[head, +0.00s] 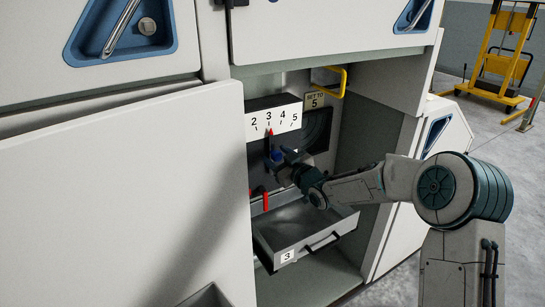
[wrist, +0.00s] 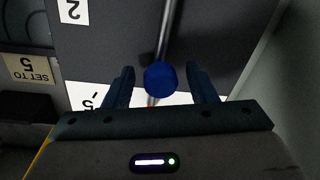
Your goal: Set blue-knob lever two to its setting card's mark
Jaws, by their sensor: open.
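The blue knob (wrist: 160,78) of the lever sits between the spread fingers of my gripper (wrist: 161,85) in the wrist view, with gaps visible on both sides. In the head view my gripper (head: 277,158) is in the bay, and mostly hides the knob. The lever rod (wrist: 164,30) runs behind the knob. A white scale (head: 273,119) shows 2 to 5, and the red pointer (head: 269,133) stands at about 3. The setting card (head: 315,101) reads "SET TO 5"; it also shows in the wrist view (wrist: 28,68). A white plate (wrist: 73,10) there reads 2.
A grey tray (head: 269,241) marked 3 juts out below my gripper. Something red (head: 265,200) stands above its left side. A yellow handle (head: 336,82) projects at the upper right. A wide pale panel (head: 130,200) closes off the left. A yellow trolley (head: 502,55) stands far right.

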